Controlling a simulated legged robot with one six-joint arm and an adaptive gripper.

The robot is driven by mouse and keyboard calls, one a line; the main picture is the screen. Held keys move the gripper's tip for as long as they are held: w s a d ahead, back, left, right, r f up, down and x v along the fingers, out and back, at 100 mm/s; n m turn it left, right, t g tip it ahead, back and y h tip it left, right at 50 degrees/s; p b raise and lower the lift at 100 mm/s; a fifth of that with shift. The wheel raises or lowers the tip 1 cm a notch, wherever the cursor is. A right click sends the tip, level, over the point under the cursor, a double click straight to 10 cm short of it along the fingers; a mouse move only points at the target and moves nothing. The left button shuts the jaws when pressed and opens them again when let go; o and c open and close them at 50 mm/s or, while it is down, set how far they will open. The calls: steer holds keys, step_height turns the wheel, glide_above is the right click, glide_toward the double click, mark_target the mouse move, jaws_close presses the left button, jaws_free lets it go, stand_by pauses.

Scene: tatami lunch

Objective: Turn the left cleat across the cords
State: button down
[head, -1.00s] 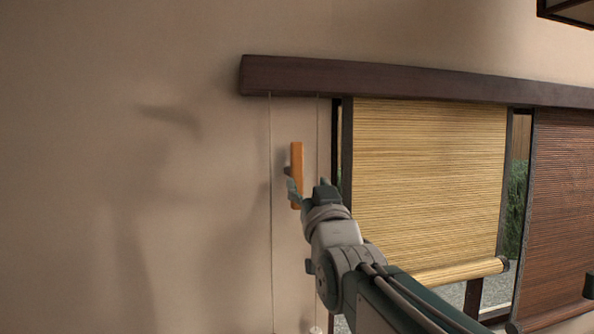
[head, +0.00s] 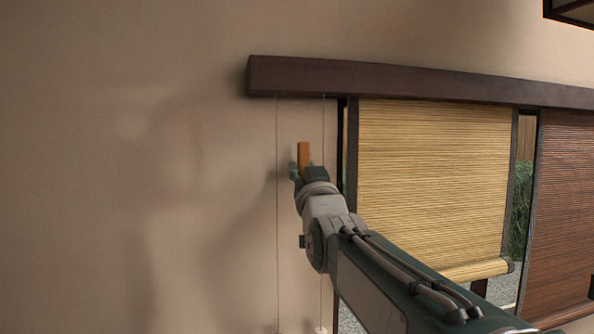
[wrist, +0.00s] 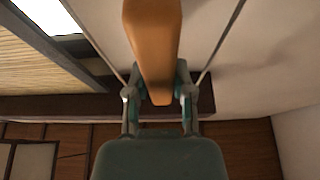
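The left cleat (head: 304,156) is an orange wooden bar on the wall, upright between two thin pale cords. The left cord (head: 277,220) and right cord (head: 322,250) hang apart from it on either side. My gripper (head: 304,168) is at the cleat, with a finger on each side of it. The gripper hides the cleat's lower part in the head view. In the wrist view the cleat (wrist: 153,45) runs down between the fingertips (wrist: 160,92) and overlaps their pads. Whether the pads press on it is unclear.
A dark wooden rail (head: 420,82) runs above the cords. A pale bamboo blind (head: 432,180) hangs right of the cords, and a darker brown blind (head: 562,210) farther right. The wall (head: 130,180) left of the cords is bare.

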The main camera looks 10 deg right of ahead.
steer(key=shift+m, duration=0.4)
steer(key=m+h, duration=0.1)
steer(key=m, duration=0.1)
steer(key=m+h, duration=0.2)
steer(key=m, duration=0.1)
steer(key=shift+d, duration=0.15)
steer(key=m+g+h, duration=0.1)
steer(key=m, duration=0.2)
steer(key=m+g+h, duration=0.1)
steer(key=m, duration=0.2)
steer(key=shift+d+f, duration=0.2)
steer(key=m, duration=0.2)
steer(key=m+g+h, duration=0.1)
steer(key=m, duration=0.1)
steer(key=m+g+h, duration=0.1)
steer(key=m, duration=0.1)
steer(key=shift+d+f+m, duration=0.15)
steer(key=shift+f+m, duration=0.1)
steer(key=shift+m, duration=0.05)
steer(key=shift+w+f+m+g, duration=0.15)
steer(key=shift+m+g, duration=0.3)
steer(key=shift+m, duration=0.5)
steer(key=shift+s+f+m+g, duration=0.15)
steer(key=shift+m+g, duration=0.3)
steer(key=shift+m, duration=0.5)
steer(key=shift+w+f, duration=0.1)
steer(key=shift+f, duration=0.05)
steer(key=shift+c, duration=2.4)
jaws_free()
steer(key=shift+r, duration=0.2)
